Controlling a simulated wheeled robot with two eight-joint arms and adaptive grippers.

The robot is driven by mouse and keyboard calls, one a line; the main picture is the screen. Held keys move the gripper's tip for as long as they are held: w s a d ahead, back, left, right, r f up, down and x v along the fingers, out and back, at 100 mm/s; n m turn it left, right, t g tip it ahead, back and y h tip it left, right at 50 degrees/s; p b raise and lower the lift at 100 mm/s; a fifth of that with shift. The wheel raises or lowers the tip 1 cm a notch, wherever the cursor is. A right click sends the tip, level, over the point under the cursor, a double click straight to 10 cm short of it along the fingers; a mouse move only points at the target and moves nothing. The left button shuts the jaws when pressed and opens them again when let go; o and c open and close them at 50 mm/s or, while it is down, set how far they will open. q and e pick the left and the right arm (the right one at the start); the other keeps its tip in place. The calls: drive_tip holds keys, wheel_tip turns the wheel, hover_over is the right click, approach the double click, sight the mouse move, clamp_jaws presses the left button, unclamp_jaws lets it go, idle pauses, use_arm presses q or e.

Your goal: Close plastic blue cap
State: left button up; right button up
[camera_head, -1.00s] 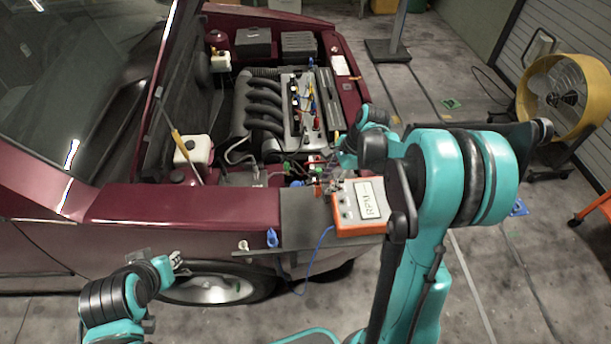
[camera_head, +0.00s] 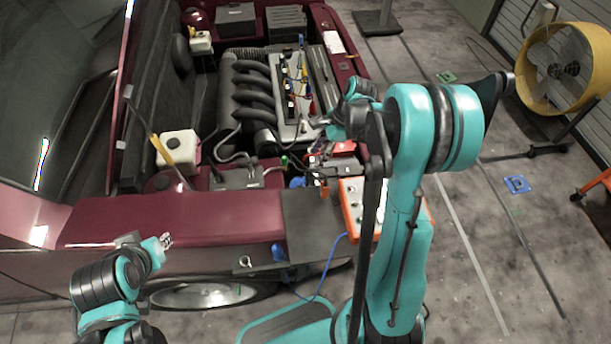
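A small blue rounded thing (camera_head: 297,182), which may be the plastic blue cap, shows in the engine bay beside the battery area; it is too small to tell whether it is open or closed. My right gripper (camera_head: 322,122) is over the engine bay, above and right of this blue thing and apart from it in the picture. Its fingers are small and blend with the engine parts, so their opening is unclear. My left gripper (camera_head: 164,241) is by the fender at lower left, far from the blue thing. Its fingers are too small to read.
A blue clip (camera_head: 279,252) hangs at the dark fender mat (camera_head: 312,222). An orange-edged meter box (camera_head: 350,212) with a blue cable is partly behind my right arm. A white reservoir (camera_head: 178,147) stands in the bay.

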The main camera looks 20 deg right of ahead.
sight(299, 184)
drive_tip(key=d+b+x, duration=0.1)
drive_tip(key=b+x, duration=0.5)
drive_tip(key=x, duration=0.6)
drive_tip(key=shift+d+f, duration=0.2)
drive_tip(key=shift+f, duration=0.05)
clamp_jaws()
